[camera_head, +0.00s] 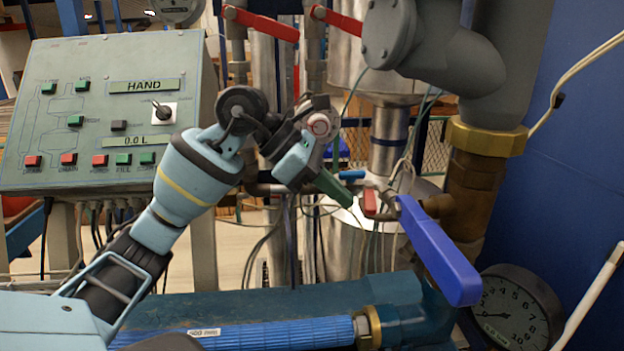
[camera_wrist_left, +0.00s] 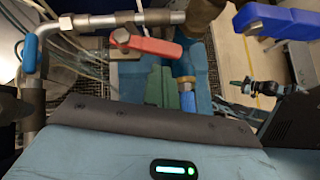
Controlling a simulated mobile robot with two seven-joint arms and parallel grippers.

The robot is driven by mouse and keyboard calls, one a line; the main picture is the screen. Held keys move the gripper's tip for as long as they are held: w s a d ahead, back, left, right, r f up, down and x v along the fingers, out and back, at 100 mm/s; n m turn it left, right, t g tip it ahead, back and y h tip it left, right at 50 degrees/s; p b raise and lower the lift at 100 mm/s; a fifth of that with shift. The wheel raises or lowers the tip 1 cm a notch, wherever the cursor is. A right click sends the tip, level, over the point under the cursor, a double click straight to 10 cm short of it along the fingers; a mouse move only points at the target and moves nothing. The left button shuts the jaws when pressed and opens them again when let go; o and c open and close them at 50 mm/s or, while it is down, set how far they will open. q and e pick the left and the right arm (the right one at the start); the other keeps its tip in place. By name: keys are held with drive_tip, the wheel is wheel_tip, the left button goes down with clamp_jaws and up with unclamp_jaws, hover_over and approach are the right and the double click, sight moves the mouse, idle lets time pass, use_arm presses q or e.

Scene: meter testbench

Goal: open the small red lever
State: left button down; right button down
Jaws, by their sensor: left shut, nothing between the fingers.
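The small red lever (camera_head: 369,202) sits on a thin pipe valve in the middle of the head view, left of the big blue lever. In the left wrist view the red lever (camera_wrist_left: 148,46) points to the right from its valve stem. My left gripper (camera_head: 340,193) has green fingers, shut and empty, with tips just left of the red lever in the head view. The shut fingers (camera_wrist_left: 172,92) also show in the left wrist view, below the lever in the picture. I cannot tell whether they touch it.
The big blue lever (camera_head: 438,250) hangs close on the right. A small blue handle (camera_wrist_left: 30,52) is at left in the wrist view. Two larger red levers (camera_head: 262,24) are above. A control panel (camera_head: 105,110) stands left; a gauge (camera_head: 512,308) is low right. Cables hang behind.

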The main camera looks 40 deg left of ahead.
sight(370, 198)
use_arm(q)
drive_tip(key=shift+w+d, duration=0.35)
drive_tip(key=shift+d, duration=0.15)
drive_tip(key=shift+d+p, duration=0.45)
drive_tip(key=shift+d, duration=0.45)
